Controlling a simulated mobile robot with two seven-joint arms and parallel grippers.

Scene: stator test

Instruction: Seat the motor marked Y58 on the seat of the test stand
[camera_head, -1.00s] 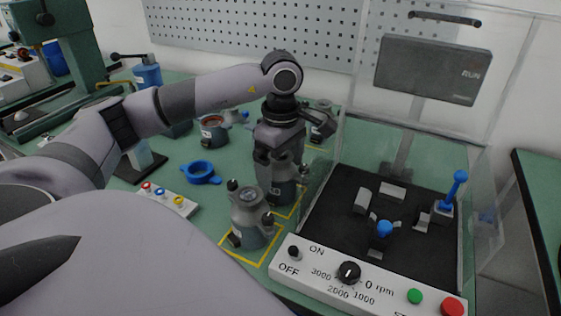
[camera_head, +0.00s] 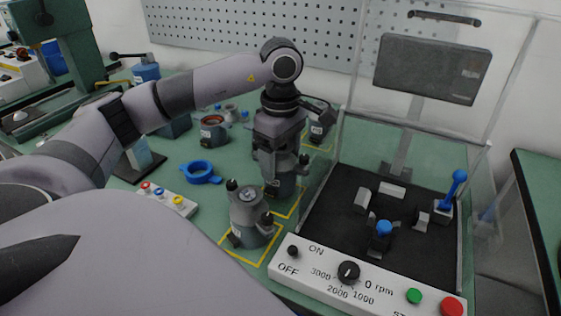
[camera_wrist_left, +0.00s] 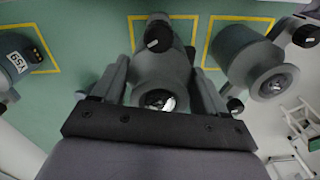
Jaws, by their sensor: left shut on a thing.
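My left gripper (camera_head: 279,160) is shut on a grey motor (camera_head: 280,184) at the middle yellow-outlined spot. The held motor also shows between the fingers in the left wrist view (camera_wrist_left: 161,72); no marking on it is readable. A motor marked Y58 (camera_wrist_left: 14,62) stands apart at the left edge of the wrist view; I cannot tell which motor it is in the head view. Another grey motor (camera_head: 249,212) stands in the front yellow outline. The test stand (camera_head: 325,212) at right has a black bed with grey blocks and blue-topped parts; its seat area looks empty. My right gripper is not in view.
Clear panels (camera_head: 337,150) surround the stand's bed. A control panel (camera_head: 382,296) with knob and buttons runs along its front. A blue ring (camera_head: 199,178) and a block with coloured terminals (camera_head: 168,199) lie left of the motors. Another motor (camera_head: 317,133) stands behind.

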